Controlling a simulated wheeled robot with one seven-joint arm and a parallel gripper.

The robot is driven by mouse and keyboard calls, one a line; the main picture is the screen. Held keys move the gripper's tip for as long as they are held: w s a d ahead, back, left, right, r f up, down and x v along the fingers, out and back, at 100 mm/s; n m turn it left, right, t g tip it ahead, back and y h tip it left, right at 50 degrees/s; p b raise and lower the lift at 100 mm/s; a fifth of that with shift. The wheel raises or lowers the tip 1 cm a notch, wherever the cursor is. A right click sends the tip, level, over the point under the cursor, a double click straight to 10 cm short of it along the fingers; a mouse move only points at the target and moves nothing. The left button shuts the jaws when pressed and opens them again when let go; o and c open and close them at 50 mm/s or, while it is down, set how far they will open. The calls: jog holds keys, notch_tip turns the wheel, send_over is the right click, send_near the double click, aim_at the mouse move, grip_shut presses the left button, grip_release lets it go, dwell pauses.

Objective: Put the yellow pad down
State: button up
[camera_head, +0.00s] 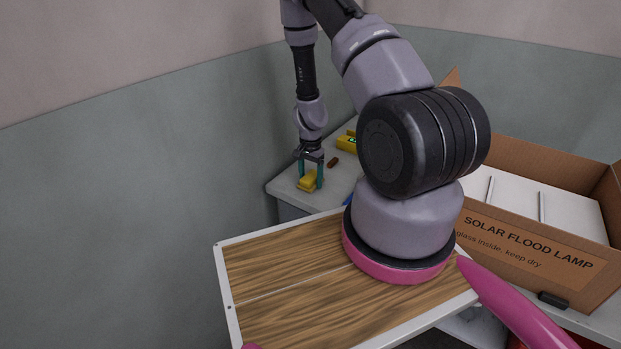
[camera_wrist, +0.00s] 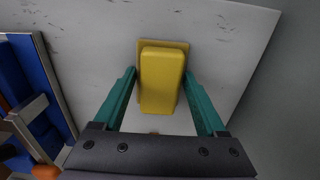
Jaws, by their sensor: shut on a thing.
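The yellow pad (camera_wrist: 161,82) is a block with a thin, wider yellow plate at one end. It sits between the teal fingers of my gripper (camera_wrist: 160,100) in the wrist view. In the head view my gripper (camera_head: 309,178) points down at the far left end of the grey table (camera_head: 288,186), shut on the yellow pad (camera_head: 308,181). The pad is at or very close to the table top; I cannot tell whether it touches.
A yellow item (camera_head: 346,144) and a small brown piece (camera_head: 333,162) lie behind, to the right. A blue container (camera_wrist: 38,75) is at left in the wrist view. A cardboard box (camera_head: 530,235) marked solar flood lamp stands right. Walls border the table.

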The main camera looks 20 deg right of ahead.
jog(key=shift+f, duration=0.1)
jog(key=o, duration=1.4)
